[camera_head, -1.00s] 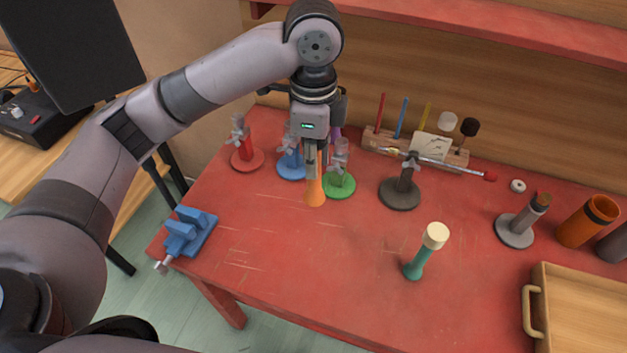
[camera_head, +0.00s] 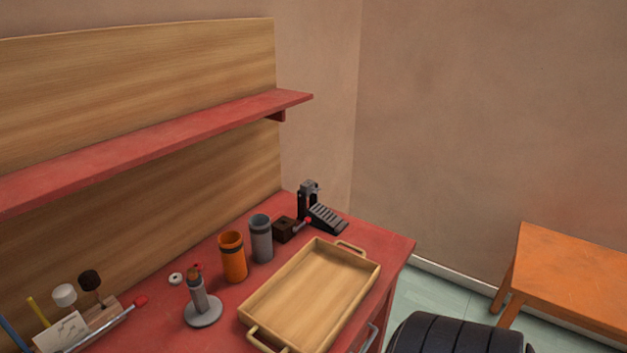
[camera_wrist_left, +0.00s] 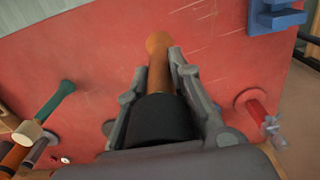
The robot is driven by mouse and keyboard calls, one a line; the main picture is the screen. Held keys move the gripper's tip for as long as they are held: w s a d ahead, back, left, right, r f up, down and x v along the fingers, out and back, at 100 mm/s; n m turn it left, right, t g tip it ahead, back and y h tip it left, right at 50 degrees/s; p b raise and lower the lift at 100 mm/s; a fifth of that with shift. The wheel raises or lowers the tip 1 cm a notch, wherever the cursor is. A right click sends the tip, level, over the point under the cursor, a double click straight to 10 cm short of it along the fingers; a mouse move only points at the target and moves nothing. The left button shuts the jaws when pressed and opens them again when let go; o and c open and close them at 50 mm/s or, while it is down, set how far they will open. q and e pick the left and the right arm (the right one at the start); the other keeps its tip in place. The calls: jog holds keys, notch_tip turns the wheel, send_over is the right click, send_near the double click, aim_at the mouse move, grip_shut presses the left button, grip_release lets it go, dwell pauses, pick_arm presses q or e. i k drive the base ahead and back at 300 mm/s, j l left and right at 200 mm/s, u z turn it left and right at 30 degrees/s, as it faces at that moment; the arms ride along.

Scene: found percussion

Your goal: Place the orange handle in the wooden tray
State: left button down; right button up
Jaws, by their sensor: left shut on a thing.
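The orange handle (camera_wrist_left: 159,62) shows in the left wrist view, between the fingers of my left gripper (camera_wrist_left: 158,88). My left gripper is shut on it, and a black cylindrical part sits nearer the camera. I cannot tell whether the handle's far end touches the red table. The wooden tray (camera_head: 315,295) is in the head view, right of centre on the red table. It is empty, with a loop handle at each end. Neither gripper shows in the head view.
An orange cup (camera_head: 232,258), a grey cup (camera_head: 261,240) and a grey stand (camera_head: 199,302) stand left of the tray. A black pedal-like device (camera_head: 323,215) lies behind it. In the wrist view, a teal mallet (camera_wrist_left: 55,102) and a red stand (camera_wrist_left: 257,110) flank the gripper.

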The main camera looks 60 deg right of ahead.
aim_at(300, 312)
jog(key=k+l+z, duration=0.15)
jog(key=k+z, duration=0.25)
jog(key=k, duration=0.25)
jog(key=i+l+z, duration=0.15)
jog(key=z, duration=0.3)
jog(key=i+z, duration=0.25)
jog(key=z, duration=0.25)
jog(key=i+z, duration=0.2)
jog(key=z, duration=0.25)
jog(key=i, duration=0.25)
